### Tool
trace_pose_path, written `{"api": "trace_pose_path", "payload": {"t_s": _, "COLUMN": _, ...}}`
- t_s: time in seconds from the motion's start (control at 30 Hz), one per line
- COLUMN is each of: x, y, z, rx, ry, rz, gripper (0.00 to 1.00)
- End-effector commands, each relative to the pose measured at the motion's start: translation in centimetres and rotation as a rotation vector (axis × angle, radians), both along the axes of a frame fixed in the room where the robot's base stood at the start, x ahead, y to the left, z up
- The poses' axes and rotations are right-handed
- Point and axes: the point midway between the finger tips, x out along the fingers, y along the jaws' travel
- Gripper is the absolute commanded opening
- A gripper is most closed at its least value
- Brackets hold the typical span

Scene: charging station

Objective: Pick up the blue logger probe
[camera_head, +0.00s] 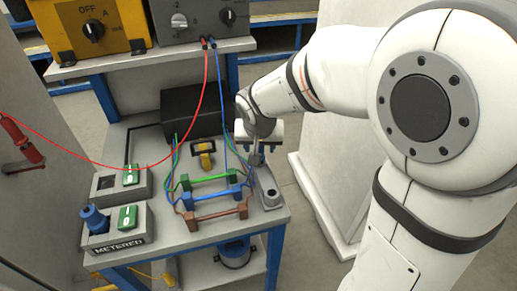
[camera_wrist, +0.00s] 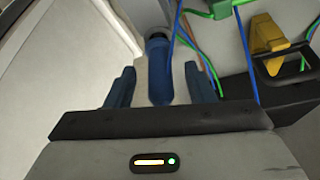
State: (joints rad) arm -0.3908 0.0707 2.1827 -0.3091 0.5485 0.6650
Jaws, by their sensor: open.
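In the wrist view, a blue rod-shaped handle with a dark end, which looks like the blue logger probe (camera_wrist: 160,80), lies between the fingers of my gripper (camera_wrist: 157,72). My gripper is open, with a visible gap on each side of the probe. In the head view, my gripper (camera_head: 257,155) is low over the right side of the table, above a grey holder (camera_head: 270,193). The probe cannot be made out clearly there, as my gripper and arm hide that spot.
Green (camera_head: 203,181), blue (camera_head: 212,194) and brown (camera_head: 215,213) bridge-shaped pieces stand left of the holder. A black box (camera_head: 190,112) and a yellow piece (camera_head: 206,155) are behind them. Red and blue cables hang nearby. Switch boxes (camera_head: 127,238) fill the table's left side.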

Motion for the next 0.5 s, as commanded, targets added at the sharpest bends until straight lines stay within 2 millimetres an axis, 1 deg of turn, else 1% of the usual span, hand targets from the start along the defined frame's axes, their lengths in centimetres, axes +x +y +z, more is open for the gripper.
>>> {"api": "trace_pose_path", "payload": {"t_s": 0.1, "x": 0.9, "y": 0.0, "z": -1.6, "rx": -0.002, "ry": 0.003, "rz": -0.001, "gripper": 0.49}}
{"api": "trace_pose_path", "payload": {"t_s": 0.2, "x": 1.3, "y": 0.0, "z": -2.5, "rx": -0.001, "ry": 0.002, "rz": 0.0, "gripper": 0.49}}
{"api": "trace_pose_path", "payload": {"t_s": 0.47, "x": 1.4, "y": 0.0, "z": -2.8, "rx": 0.0, "ry": 0.0, "rz": 0.001, "gripper": 0.49}}
{"api": "trace_pose_path", "payload": {"t_s": 0.5, "x": 1.4, "y": 0.0, "z": -2.8, "rx": 0.0, "ry": 0.0, "rz": 0.001, "gripper": 0.47}}
